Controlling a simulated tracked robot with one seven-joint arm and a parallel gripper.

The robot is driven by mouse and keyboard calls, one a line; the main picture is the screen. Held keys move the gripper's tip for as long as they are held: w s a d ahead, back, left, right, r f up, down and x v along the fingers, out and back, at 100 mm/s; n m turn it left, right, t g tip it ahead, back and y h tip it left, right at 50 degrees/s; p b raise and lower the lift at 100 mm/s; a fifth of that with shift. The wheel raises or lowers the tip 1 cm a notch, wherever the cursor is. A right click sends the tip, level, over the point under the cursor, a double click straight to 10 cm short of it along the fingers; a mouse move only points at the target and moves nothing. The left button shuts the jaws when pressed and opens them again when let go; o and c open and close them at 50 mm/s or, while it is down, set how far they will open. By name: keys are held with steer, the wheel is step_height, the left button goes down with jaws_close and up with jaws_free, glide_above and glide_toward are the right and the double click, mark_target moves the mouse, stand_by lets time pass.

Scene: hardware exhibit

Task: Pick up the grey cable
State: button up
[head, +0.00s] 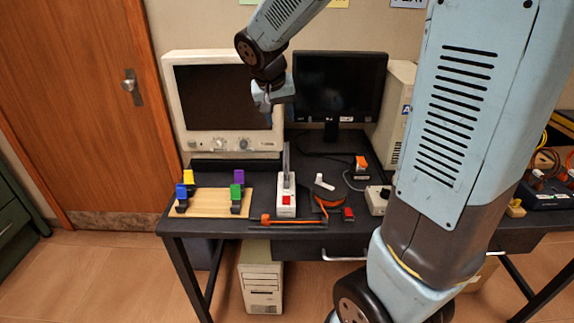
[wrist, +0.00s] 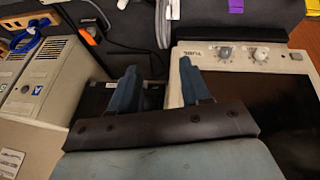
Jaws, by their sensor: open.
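A thin grey cable (head: 347,181) curves over the dark desk near an orange-and-black block and a white box. In the wrist view what looks like the same cable (wrist: 99,12) shows at the top edge, left of the middle; much of it is out of frame. My gripper (head: 268,100) hangs in front of the old monitor's screen, well above the desk and to the left of the cable. In the wrist view my gripper (wrist: 156,78) has its two blue fingers apart with nothing between them.
The beige monitor (head: 173,95), black flat screen (head: 340,85) and beige tower (head: 393,110) stand behind. A white device with an upright lever (head: 286,190) and a wooden board with coloured clips (head: 212,198) stand on the desk. My arm hides the desk's right part.

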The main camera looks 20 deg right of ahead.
mark_target(286, 143)
steer(key=shift+w+x, duration=0.15)
steer(key=shift+x, duration=3.55)
steer(key=shift+w+x, duration=0.15)
steer(key=shift+x, duration=3.6)
steer(key=shift+a+r, duration=0.1)
steer(key=shift+c, duration=0.4)
jaws_close()
